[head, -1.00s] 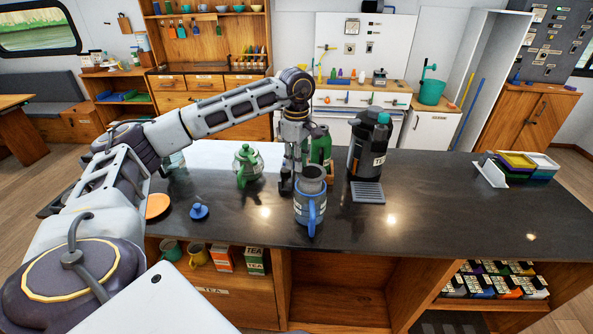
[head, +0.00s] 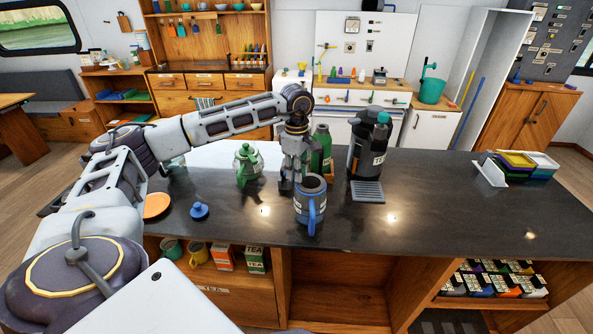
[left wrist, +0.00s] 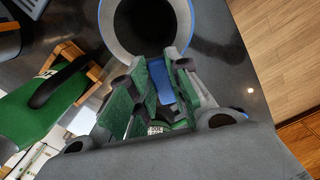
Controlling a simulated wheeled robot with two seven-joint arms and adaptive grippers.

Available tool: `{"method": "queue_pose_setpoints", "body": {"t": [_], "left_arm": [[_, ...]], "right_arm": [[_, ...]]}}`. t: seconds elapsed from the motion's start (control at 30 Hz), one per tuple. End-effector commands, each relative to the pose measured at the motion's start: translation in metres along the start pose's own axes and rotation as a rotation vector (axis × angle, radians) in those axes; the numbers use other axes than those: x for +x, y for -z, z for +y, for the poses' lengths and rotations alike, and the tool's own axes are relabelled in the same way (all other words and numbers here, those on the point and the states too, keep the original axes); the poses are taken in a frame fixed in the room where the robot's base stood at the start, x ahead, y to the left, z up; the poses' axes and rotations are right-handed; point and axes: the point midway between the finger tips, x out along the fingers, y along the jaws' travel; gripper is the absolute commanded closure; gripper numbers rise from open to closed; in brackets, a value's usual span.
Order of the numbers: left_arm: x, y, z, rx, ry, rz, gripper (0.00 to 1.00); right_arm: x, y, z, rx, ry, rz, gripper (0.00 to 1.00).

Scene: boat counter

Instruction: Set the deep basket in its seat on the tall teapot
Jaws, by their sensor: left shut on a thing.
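The tall blue-grey teapot (head: 302,213) stands upright on the dark counter, its blue handle facing the near side. The grey deep basket (head: 311,178) is down in its mouth, with only the rim region showing at the top. In the left wrist view the grey ring of the basket (left wrist: 113,38) surrounds a dark hollow, with blue beyond its edge. My left gripper (head: 296,184) is at the far-left side of the mouth, shut on the basket at its rim. The fingers hide the grip, and I cannot tell whether the basket is fully seated. My right gripper is not in view.
A green teapot (head: 246,165) stands to the left and a green bottle (head: 321,150) behind. A black dispenser (head: 369,150) with a drip tray (head: 367,192) is at the right. A blue lid (head: 199,211) and an orange disc (head: 156,205) lie left.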

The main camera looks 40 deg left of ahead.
Motion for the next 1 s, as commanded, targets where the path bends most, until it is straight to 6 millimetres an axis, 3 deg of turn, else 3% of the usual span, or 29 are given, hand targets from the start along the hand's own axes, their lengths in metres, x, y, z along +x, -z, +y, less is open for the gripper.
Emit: {"method": "queue_pose_setpoints", "body": {"t": [0.27, 0.3, 0.43, 1.0], "left_arm": [[0.0059, -0.0001, 0.0000, 0.000, 0.000, 0.000, 1.00], [0.0052, -0.0001, 0.0001, 0.000, 0.000, 0.000, 0.76], [0.0048, -0.0001, 0.0001, 0.000, 0.000, 0.000, 0.59], [-0.0013, 0.0001, 0.0003, 0.000, -0.001, 0.000, 0.59]], "right_arm": [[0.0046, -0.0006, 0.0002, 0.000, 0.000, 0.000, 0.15], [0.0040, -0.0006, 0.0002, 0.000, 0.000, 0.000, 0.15], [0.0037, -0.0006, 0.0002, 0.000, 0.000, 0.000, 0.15], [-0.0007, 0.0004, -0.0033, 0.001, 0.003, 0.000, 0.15]]}}
